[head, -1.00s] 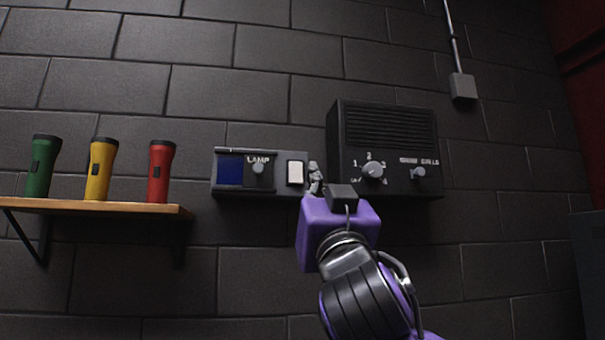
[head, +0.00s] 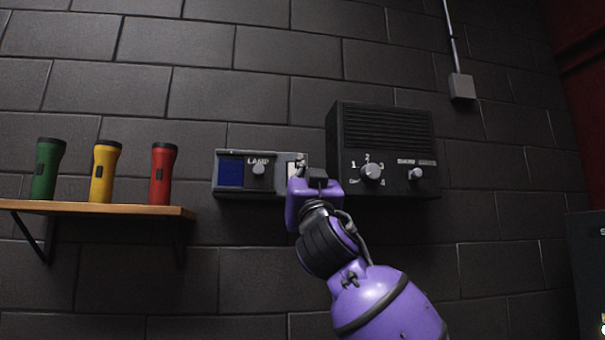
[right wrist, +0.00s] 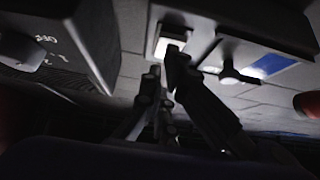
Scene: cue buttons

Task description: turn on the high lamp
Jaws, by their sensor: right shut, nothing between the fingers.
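A grey wall panel (head: 275,192) marked LAMP carries a blue square (head: 230,173), a round knob (head: 258,170) and a white rectangular button (head: 291,158). My right gripper (head: 298,164) is shut and empty, its tips in front of the white button and partly hiding it. In the right wrist view the panel appears upside down, with the white button (right wrist: 165,48) just beyond the fingertips (right wrist: 165,64). One fingertip overlaps the button's edge; I cannot tell if it touches. No separate lamp is recognisable. My left gripper is out of view.
A black box (head: 387,125) with a numbered dial (head: 372,173) and a small switch knob (head: 416,174) is mounted right of the panel. At left, a wooden shelf (head: 120,209) holds green (head: 47,170), yellow (head: 103,172) and red (head: 161,175) flashlights.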

